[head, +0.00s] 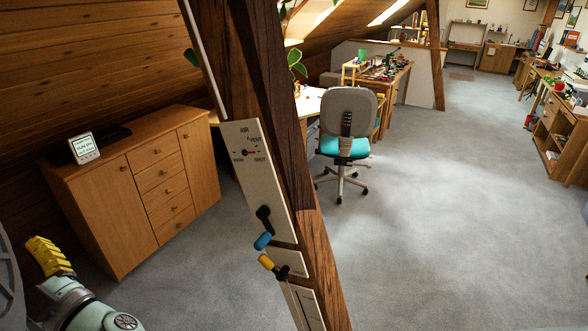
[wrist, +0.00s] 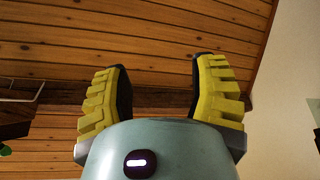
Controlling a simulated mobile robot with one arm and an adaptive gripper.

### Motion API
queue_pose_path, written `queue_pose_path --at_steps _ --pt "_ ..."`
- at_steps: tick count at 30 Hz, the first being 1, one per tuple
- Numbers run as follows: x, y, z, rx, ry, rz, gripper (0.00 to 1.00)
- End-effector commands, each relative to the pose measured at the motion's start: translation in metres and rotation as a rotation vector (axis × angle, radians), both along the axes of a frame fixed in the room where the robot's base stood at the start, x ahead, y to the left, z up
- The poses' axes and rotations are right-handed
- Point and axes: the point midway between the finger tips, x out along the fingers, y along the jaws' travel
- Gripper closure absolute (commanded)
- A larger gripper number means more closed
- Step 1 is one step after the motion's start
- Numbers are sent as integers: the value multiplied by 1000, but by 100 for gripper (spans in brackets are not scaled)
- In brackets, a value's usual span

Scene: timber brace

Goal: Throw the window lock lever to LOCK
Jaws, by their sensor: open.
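A white control panel (head: 262,180) is mounted on the slanted timber brace (head: 305,200), with a dial marked AIR and VENT near its top. A black lever with a blue grip (head: 263,240) sits at its lower end. Just below, a smaller white plate (head: 291,262) carries a lever with a yellow grip (head: 267,262), pointing up-left. The small plate lettering is too small to read, so I cannot tell which lever is the window lock. My gripper (head: 48,257) is at lower left, well apart from the levers. In the wrist view my gripper (wrist: 160,66) is open and empty, facing wood boards.
Another white plate with a slot (head: 306,305) is lower on the brace. A wooden cabinet (head: 140,190) with a small display (head: 84,148) stands at left. An office chair (head: 346,125) and desks are behind. The carpet (head: 440,220) at right is clear.

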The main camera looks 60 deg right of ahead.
Motion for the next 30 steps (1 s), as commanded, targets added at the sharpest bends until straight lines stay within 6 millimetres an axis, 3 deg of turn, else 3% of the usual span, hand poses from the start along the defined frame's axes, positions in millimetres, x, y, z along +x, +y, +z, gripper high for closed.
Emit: queue_pose_path --at_steps 1,6,11,15,21,25,30 --pt "2 -15 -47 -22 62 -54 42" --pt "1 -71 -143 -84 277 -258 42" --pt "-18 -132 -223 -129 438 -490 42" --pt "-47 -186 -278 -163 534 -713 42" --pt "-105 -253 -332 -205 599 -1048 42" --pt "-139 -280 -344 -224 595 -1225 42" --pt "-164 -295 -346 -237 575 -1348 42"
